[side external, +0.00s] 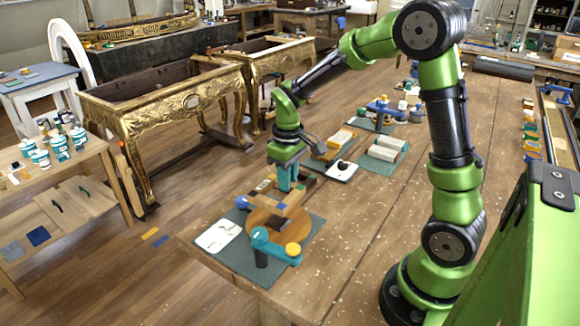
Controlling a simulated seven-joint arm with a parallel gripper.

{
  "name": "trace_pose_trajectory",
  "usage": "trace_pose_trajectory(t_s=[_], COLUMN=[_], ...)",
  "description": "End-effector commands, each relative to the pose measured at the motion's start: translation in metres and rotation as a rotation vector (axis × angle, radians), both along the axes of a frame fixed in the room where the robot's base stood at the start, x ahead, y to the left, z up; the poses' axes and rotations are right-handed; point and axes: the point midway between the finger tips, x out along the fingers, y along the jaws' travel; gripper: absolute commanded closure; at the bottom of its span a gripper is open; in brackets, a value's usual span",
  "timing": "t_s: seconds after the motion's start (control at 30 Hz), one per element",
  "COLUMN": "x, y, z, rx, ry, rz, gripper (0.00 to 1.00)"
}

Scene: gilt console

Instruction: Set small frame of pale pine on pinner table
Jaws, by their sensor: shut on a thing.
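My gripper (286,180) points down over the near end of the long workbench, with its teal fingers low among small wooden pieces (268,193). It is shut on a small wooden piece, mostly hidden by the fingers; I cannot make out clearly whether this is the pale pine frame. Just in front of the gripper is a round brown disc (262,219) with a teal arm (274,248) and a yellow knob, on a dark green mat (228,262). This looks like the pinner table. A small dark block (279,223) sits on the disc.
A white card (217,236) lies left of the disc, and a blue piece (242,202) stands behind it. Behind the gripper are a white pad (342,172), pale blocks (383,149) and a blue device (381,108). The bench (360,215) is clear toward the right.

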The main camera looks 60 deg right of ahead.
Motion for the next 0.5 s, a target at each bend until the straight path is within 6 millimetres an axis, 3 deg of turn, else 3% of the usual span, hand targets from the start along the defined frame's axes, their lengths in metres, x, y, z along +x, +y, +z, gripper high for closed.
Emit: trace_pose_trajectory(t_s=[0.5], x=[-0.003], y=[0.0], z=[-0.031], rx=[0.006], ry=[0.013], rz=[-0.032], gripper=[1.0])
